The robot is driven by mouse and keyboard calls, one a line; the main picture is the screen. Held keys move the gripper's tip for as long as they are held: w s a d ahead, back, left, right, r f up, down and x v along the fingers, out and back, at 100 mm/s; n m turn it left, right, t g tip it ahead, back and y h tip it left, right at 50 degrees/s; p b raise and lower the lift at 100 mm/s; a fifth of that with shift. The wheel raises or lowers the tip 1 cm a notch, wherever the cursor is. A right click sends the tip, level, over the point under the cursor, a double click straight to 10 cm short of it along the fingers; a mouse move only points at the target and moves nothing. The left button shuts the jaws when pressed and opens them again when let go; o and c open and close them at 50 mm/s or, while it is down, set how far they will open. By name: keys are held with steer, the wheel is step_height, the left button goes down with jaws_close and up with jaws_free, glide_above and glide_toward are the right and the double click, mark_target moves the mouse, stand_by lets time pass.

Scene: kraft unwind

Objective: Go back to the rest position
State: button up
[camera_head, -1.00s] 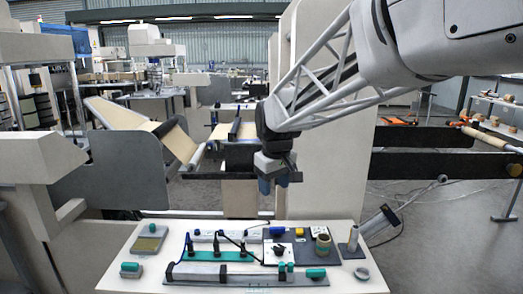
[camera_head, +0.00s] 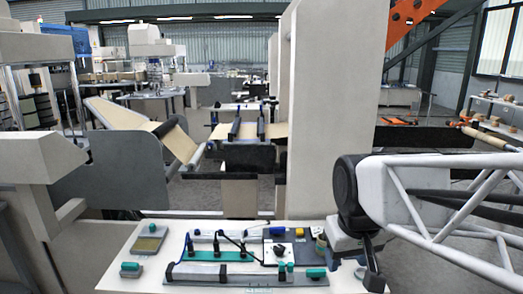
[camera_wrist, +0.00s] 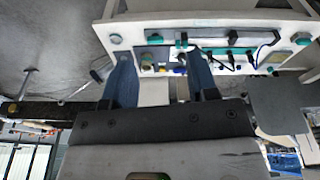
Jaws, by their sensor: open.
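My gripper (camera_head: 371,272) hangs at the lower right of the head view, at the right end of the white bench top (camera_head: 112,278). It covers part of that end. In the wrist view its two blue-grey fingers stand apart with nothing between them, so my gripper (camera_wrist: 160,62) is open and empty. The bench top (camera_wrist: 98,40) with its tools shows beyond the fingertips there.
The bench holds a green mat with black-handled tools (camera_head: 217,250), a long grey bar (camera_head: 215,272), a dark panel with a knob (camera_head: 279,250) and a small tray (camera_head: 149,240). A tall beige column (camera_head: 305,110) stands behind the bench.

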steer(key=s+d+f+m, duration=0.1)
steer(key=s+d+f, duration=0.1)
steer(key=s, duration=0.6)
steer(key=shift+s+d+f+m, duration=0.25)
steer(key=shift+f+m, duration=0.15)
steer(key=shift+f, duration=0.5)
